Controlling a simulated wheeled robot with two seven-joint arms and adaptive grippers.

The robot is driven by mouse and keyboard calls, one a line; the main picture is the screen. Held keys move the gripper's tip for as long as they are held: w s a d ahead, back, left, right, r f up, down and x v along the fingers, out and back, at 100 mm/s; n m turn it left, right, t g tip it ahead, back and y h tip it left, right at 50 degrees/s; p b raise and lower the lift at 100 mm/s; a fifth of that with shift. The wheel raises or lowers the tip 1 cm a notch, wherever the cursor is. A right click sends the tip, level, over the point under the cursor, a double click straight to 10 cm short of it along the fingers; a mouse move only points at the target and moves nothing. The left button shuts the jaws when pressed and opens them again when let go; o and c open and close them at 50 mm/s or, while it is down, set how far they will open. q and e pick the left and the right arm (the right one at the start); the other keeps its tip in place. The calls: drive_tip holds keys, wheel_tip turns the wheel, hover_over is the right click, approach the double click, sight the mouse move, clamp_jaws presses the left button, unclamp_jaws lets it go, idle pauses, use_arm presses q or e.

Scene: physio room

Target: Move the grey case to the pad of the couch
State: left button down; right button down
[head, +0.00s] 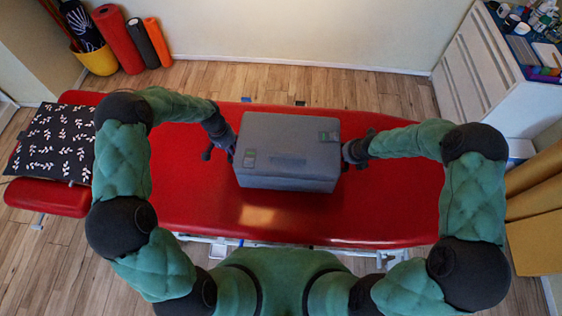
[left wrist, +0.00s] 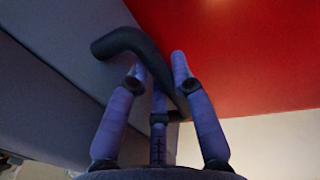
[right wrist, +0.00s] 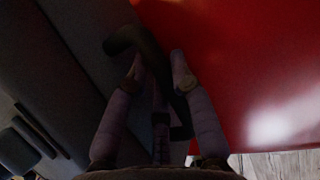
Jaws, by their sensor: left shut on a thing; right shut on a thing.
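The grey case (head: 290,145) is a box with a lid and latches, over the middle of the red pad of the couch (head: 400,215). It looks level; I cannot tell whether its underside touches the pad. My left gripper (head: 230,151) is at the case's left side, shut on a dark bar handle (left wrist: 122,42), with the case wall beside it. My right gripper (head: 348,156) is at the right side, shut on a matching handle (right wrist: 126,40). The case hides the pad under it.
A black leaf-patterned cushion (head: 52,143) lies at the couch's left end. Rolled mats (head: 119,40) and a yellow bin (head: 98,60) stand at the back left. A white cabinet (head: 483,65) stands at the right. The pad is bare around the case.

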use_arm(q)
drive_tip(key=shift+f, duration=0.1)
use_arm(e)
drive_tip(key=shift+f, duration=0.1)
